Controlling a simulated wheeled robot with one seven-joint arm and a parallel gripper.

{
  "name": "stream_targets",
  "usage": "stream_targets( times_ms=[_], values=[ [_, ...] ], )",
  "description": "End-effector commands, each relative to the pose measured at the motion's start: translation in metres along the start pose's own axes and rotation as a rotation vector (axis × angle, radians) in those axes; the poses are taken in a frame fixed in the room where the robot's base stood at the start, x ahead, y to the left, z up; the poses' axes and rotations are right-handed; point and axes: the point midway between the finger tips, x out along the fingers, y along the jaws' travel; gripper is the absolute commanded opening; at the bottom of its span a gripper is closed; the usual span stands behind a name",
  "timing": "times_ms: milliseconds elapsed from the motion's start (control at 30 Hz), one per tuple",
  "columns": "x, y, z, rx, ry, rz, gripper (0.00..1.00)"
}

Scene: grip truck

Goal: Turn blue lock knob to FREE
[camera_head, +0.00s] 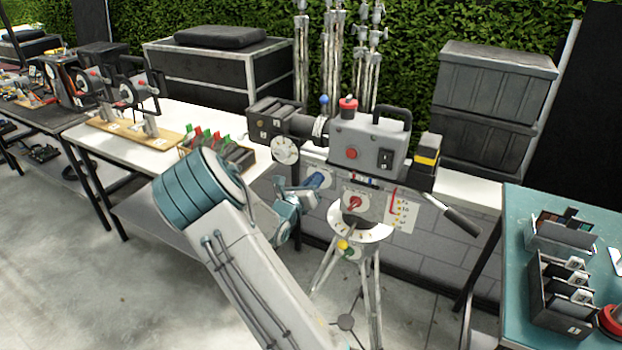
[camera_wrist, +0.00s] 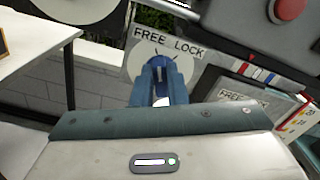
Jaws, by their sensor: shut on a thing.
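The blue lock knob (camera_wrist: 178,68) sits on a round pale plate (camera_wrist: 138,62) marked FREE on the left and LOCK on the right in the wrist view. My gripper (camera_wrist: 163,82) is shut on the knob, its blue-grey fingers around it and hiding part of it. In the head view the knob (camera_head: 318,179) shows on the left side of the camera rig (camera_head: 368,145), with my gripper (camera_head: 303,190) at it. Which way the knob points is hard to tell behind the fingers.
A red knob (camera_head: 354,203) and a dial plate (camera_head: 360,225) are close by on the tripod head. A pan handle (camera_head: 460,220) sticks out to the right. A white table (camera_head: 165,150) stands left, a teal table (camera_head: 520,210) right.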

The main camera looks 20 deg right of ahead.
Motion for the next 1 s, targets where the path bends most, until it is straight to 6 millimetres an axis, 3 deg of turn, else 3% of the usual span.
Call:
stream_targets(
  times_ms=[300, 833, 867, 900, 1000],
  values=[
    [0.0024, -0.0023, 0.0048, -0.110, -0.009, -0.008, 0.00],
    [0.0027, -0.0021, 0.0050, -0.130, -0.010, -0.009, 0.00],
    [0.0027, -0.0021, 0.0050, -0.130, -0.010, -0.009, 0.21],
    [0.0026, -0.0020, 0.0048, -0.130, -0.010, -0.008, 0.32],
    [0.0019, -0.0006, 0.0044, -0.130, -0.009, -0.005, 0.35]
  ],
)
